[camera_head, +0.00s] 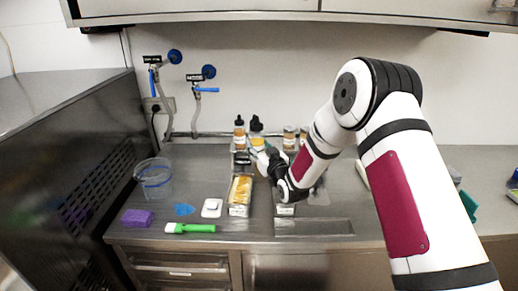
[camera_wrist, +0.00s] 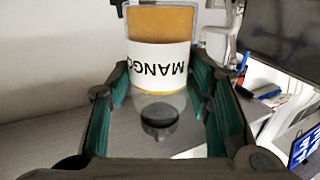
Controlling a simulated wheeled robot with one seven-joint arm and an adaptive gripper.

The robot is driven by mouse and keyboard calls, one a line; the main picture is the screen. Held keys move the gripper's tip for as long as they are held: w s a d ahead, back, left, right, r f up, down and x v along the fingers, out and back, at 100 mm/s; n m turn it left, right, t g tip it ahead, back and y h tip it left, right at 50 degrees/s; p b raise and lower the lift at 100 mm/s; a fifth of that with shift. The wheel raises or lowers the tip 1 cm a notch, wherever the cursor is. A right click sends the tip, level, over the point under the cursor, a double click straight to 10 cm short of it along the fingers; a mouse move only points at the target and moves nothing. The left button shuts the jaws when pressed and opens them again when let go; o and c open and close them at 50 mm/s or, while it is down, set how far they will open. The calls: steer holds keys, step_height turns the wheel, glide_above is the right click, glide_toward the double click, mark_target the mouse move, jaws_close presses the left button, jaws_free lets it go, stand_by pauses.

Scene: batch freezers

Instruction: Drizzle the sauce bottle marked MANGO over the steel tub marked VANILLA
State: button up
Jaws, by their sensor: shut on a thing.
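My gripper (camera_wrist: 165,125) is shut on the sauce bottle marked MANGO (camera_wrist: 160,60). In the wrist view the bottle is orange with a white label. The lettering is upside down and the dark cap is toward the bottom of the picture. In the head view my gripper (camera_head: 265,160) is above the counter, near the back end of a steel tub with yellow contents (camera_head: 239,211). A second tub (camera_head: 285,210) is to its right, mostly hidden by my arm. The tub labels are too small to read, so I cannot tell which is VANILLA. No sauce stream is discernible.
Dark-capped bottles (camera_head: 239,135) and jars (camera_head: 289,138) stand at the back. A clear bucket (camera_head: 154,184), purple block (camera_head: 138,218), blue item (camera_head: 183,210), white item (camera_head: 211,208) and green-handled tool (camera_head: 190,228) lie left. A dark machine (camera_head: 70,150) borders the counter's left.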

steer(key=a+v, duration=0.2)
steer(key=v, duration=1.2)
steer(key=shift+s, duration=0.8)
